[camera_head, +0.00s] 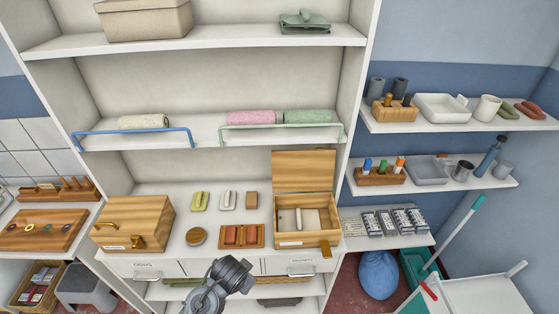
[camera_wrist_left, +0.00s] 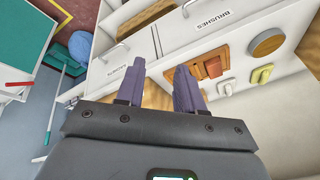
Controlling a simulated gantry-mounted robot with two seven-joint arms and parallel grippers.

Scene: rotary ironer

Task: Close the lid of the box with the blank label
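A wooden box (camera_head: 310,238) stands open at the right of the middle shelf. Its lid (camera_head: 303,171) stands upright at the back, and a few pale items lie inside. A small pale label (camera_head: 290,243) is on its front; I cannot read any text on it. A second wooden box (camera_head: 130,222), at the left, is closed. My left gripper (camera_wrist_left: 158,85) is open and empty in the left wrist view, with wood partly hidden behind its fingers. In the head view, a grey arm part of mine is in front of the drawers, below the boxes. My right gripper is not in view.
Between the boxes are a round wooden item (camera_head: 196,236), a tray of reddish blocks (camera_head: 258,236) and several small brushes or blocks. Labelled drawers (camera_head: 198,268) are under the shelf. Side shelves (camera_head: 430,188) hold bottles and trays at the right.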

